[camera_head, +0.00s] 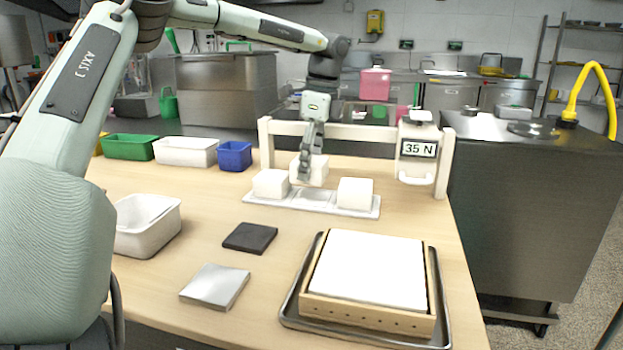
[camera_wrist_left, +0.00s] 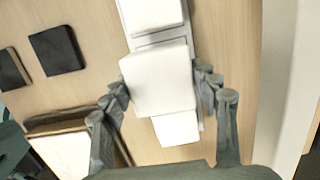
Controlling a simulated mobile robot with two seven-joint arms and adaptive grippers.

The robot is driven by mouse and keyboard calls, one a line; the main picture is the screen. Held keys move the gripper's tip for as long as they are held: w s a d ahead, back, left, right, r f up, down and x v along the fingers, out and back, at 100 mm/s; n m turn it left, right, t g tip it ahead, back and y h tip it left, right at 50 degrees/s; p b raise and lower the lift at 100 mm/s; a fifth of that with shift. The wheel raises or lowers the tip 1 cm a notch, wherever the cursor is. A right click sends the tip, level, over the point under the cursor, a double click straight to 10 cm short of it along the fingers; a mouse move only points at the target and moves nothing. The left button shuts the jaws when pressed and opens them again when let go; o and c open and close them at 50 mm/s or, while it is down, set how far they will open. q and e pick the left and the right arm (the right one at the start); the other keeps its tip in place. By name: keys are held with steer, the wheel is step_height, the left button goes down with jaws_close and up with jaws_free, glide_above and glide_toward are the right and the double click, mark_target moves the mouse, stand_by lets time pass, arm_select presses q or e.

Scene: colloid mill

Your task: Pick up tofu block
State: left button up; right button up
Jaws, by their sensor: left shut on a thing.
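A white tofu block (camera_head: 319,169) is held between the fingers of my left gripper (camera_head: 308,172). In the left wrist view the held block (camera_wrist_left: 158,82) fills the gap between the fingers. It looks larger than its neighbours and seems raised above the white tray (camera_head: 366,213). Two other white blocks sit on the tray, one at the left end (camera_head: 270,184) and one at the right end (camera_head: 355,193). The tray's middle looks bare. The fingers hide part of the held block. My right gripper does not show.
A wooden frame (camera_head: 350,131) with a gauge reading 35 N (camera_head: 418,150) stands close behind the tray. A white press box (camera_head: 372,266) on a metal tray is at the front. A dark plate (camera_head: 250,238), a pale plate (camera_head: 214,286) and a white tub (camera_head: 147,238) lie left.

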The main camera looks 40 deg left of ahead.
arm_select(q)
steer(key=s+r, duration=0.3)
steer(key=s, duration=0.2)
steer(key=s+d+r+b, duration=0.1)
steer(key=s+r, duration=0.2)
steer(key=s, duration=0.3)
steer(key=shift+d+r, duration=0.2)
steer(key=shift+d, duration=0.05)
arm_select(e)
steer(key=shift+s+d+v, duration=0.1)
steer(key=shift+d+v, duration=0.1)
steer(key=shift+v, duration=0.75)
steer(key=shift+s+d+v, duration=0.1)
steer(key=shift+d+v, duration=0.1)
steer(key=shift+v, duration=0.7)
